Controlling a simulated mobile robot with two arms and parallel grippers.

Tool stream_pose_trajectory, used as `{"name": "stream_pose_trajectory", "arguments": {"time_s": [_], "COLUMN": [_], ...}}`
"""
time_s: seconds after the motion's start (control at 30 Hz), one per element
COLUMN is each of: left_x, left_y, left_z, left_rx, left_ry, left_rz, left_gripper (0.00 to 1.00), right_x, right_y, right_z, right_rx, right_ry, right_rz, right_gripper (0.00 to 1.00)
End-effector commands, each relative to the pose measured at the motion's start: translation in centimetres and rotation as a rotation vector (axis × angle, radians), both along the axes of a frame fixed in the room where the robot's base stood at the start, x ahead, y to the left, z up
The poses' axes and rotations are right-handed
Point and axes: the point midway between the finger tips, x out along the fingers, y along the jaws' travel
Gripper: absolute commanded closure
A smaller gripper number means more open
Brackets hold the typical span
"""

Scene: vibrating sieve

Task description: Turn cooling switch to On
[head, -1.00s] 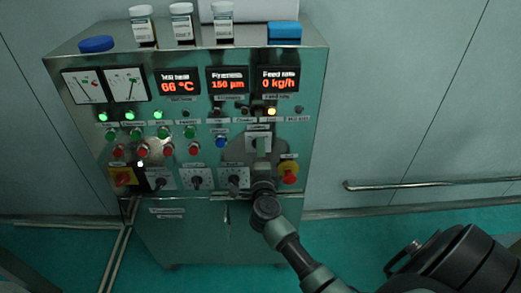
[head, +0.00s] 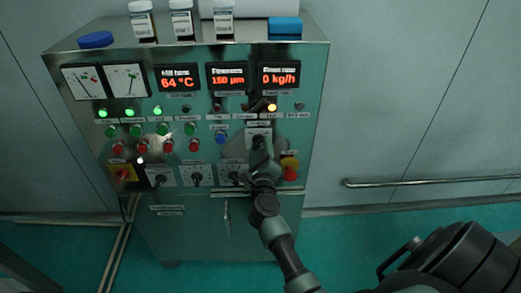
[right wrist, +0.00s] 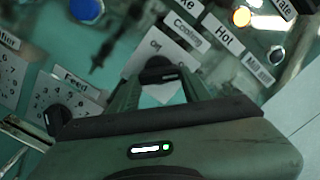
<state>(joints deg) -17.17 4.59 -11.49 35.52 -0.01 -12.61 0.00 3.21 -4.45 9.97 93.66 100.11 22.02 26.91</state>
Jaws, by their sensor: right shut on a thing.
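The cooling switch is a black rotary knob on a white plate (head: 258,131) in the right half of the cabinet front. In the right wrist view its black knob (right wrist: 158,68) sits between the fingers, under a "Cooling" label (right wrist: 188,36). My right gripper (head: 259,146) reaches up to it from below and is shut on the knob; it also shows in the right wrist view (right wrist: 158,85). The gripper hides much of the plate in the head view, so I cannot tell the knob's exact setting. My left gripper is not in view.
A red and yellow emergency button (head: 290,170) is right of my gripper. A blue button (head: 221,137) is to its left, and a "Feed" dial (right wrist: 57,117) is at the lower left in the wrist view. Bottles (head: 182,20) stand on top of the cabinet.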

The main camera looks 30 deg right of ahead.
Motion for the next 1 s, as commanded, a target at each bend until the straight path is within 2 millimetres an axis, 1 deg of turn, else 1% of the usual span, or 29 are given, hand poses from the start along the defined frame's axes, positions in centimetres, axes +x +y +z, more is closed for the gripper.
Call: {"name": "stream_pose_trajectory", "arguments": {"time_s": [0.03,0.63,0.67,0.7,0.73,1.0], "left_x": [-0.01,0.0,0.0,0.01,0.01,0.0], "left_y": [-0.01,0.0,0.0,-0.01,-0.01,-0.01], "left_z": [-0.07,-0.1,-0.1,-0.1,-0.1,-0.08], "left_rx": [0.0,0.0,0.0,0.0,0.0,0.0], "left_ry": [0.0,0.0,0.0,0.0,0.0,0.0], "left_rz": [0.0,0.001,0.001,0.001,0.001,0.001], "left_gripper": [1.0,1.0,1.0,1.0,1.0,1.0], "right_x": [-0.07,-0.07,-0.07,-0.07,-0.06,-0.04], "right_y": [0.07,0.08,0.08,0.08,0.07,0.03], "right_z": [-0.36,-0.36,-0.36,-0.35,-0.33,-0.14], "right_rx": [0.015,0.048,0.048,0.047,0.046,0.043], "right_ry": [-0.002,-0.022,-0.022,-0.021,-0.022,-0.023], "right_rz": [-0.001,0.001,0.001,0.001,0.0,0.0], "right_gripper": [0.93,0.93,0.47,0.36,0.31,0.31]}}
